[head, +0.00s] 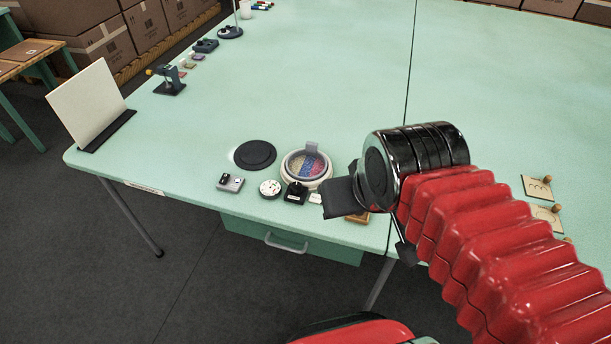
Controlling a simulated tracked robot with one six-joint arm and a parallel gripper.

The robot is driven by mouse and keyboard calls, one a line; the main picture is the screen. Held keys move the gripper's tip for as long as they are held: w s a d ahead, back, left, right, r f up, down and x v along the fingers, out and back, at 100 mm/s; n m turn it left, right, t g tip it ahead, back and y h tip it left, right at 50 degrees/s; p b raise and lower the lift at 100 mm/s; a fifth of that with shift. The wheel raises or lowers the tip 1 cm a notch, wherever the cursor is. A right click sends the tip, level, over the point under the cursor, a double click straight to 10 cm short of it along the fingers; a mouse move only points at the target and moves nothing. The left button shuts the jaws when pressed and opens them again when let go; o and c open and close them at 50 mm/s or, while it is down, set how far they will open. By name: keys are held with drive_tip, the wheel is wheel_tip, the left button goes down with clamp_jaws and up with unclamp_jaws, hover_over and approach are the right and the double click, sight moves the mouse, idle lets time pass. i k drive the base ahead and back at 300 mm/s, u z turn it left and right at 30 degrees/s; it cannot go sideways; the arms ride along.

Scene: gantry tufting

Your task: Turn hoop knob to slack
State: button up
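The round hoop (306,166) has a pale rim around multicoloured fabric. It lies on the green table near its front edge, with a grey tab at its back. A small black knob-like block (296,192) stands at the hoop's front, beside a small white label (315,198). It is too small to read its setting. My gripper (373,224) is to the right of the hoop and nearer the camera, apart from the knob. Its two dark fingers are spread, and nothing shows held between them.
A wooden piece (357,217) is partly hidden by my gripper. A white board (88,103) stands far left. The table's middle is clear.

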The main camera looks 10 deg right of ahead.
sight(296, 187)
drive_tip(key=k, duration=1.3)
drive_tip(key=u, duration=0.3)
drive_tip(key=i, duration=0.65)
drive_tip(key=u, duration=0.55)
drive_tip(key=i, duration=1)
drive_tip(key=z, duration=0.1)
